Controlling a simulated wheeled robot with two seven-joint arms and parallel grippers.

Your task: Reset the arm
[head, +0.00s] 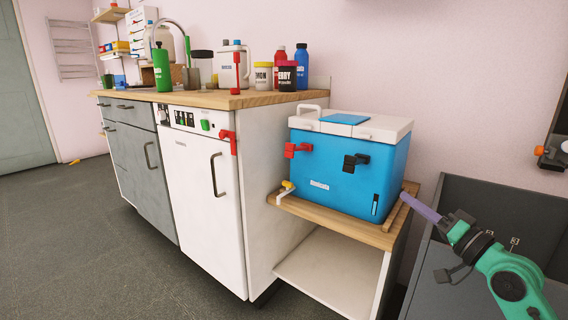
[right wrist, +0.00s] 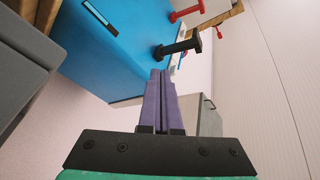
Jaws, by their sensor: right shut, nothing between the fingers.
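My right gripper (head: 406,196) comes in from the lower right of the head view on a green arm. Its purple fingers are shut with nothing between them, just right of the lower right corner of a blue cooler box (head: 330,182). In the right wrist view the shut fingers (right wrist: 160,74) point toward the cooler (right wrist: 115,45), whose black latch (right wrist: 180,48) lies beyond the tips. Whether the fingertips touch the cooler I cannot tell. My left gripper is not in view.
The cooler has a white lid (head: 385,128) and stands on a low wooden-topped shelf (head: 350,231). Left of it is a counter (head: 185,97) with bottles and jars over a white appliance (head: 205,195). A dark grey panel (head: 480,200) stands behind my right arm. The floor (head: 70,220) at left is mostly clear.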

